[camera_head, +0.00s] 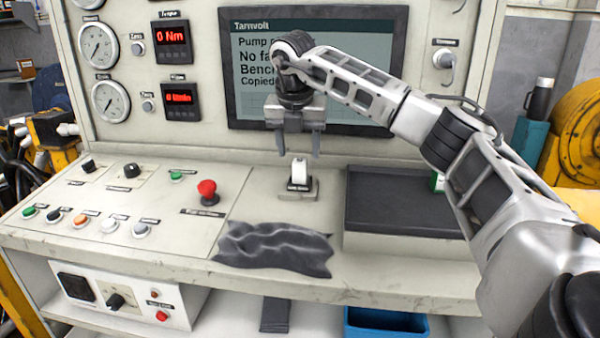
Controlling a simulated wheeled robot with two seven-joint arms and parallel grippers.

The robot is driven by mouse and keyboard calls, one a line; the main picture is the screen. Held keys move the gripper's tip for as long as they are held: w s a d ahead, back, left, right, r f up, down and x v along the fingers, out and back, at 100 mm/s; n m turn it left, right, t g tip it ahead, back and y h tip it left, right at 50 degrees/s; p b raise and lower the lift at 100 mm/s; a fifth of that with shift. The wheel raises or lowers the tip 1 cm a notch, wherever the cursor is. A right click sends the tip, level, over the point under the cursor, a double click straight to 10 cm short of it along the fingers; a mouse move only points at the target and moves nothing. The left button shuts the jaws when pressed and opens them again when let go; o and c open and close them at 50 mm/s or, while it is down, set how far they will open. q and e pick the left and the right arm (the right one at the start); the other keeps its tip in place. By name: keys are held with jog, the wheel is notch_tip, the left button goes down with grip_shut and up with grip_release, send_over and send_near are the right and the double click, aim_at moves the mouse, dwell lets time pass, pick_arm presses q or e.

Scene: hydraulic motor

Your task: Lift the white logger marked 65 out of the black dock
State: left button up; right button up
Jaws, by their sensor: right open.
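A small white logger (299,171) stands upright in a low dock (311,190) on the bench ledge, below the screen. The dock's front carries a small dark label. The number on the logger is too small to read. My right gripper (298,150) points down just above the logger, its two fingers apart, one to each side of the logger's top. It is open and holds nothing. From this view I cannot tell whether the fingers touch the logger. My left gripper does not show.
A crumpled dark cloth (272,248) lies in front of the dock. A dark-topped box (400,205) stands to the right. A red emergency button (207,190) and several control knobs are at the left. The screen (260,85) rises behind the gripper. A blue bin (385,324) sits below.

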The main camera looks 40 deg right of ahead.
aim_at(299, 161)
jog(key=x, duration=0.5)
jog(key=shift+s+a+f+p, duration=0.1)
jog(key=shift+s+a+p, duration=0.1)
jog(key=shift+p, duration=0.2)
jog(key=c, duration=1.1)
jog(key=shift+c, duration=0.3)
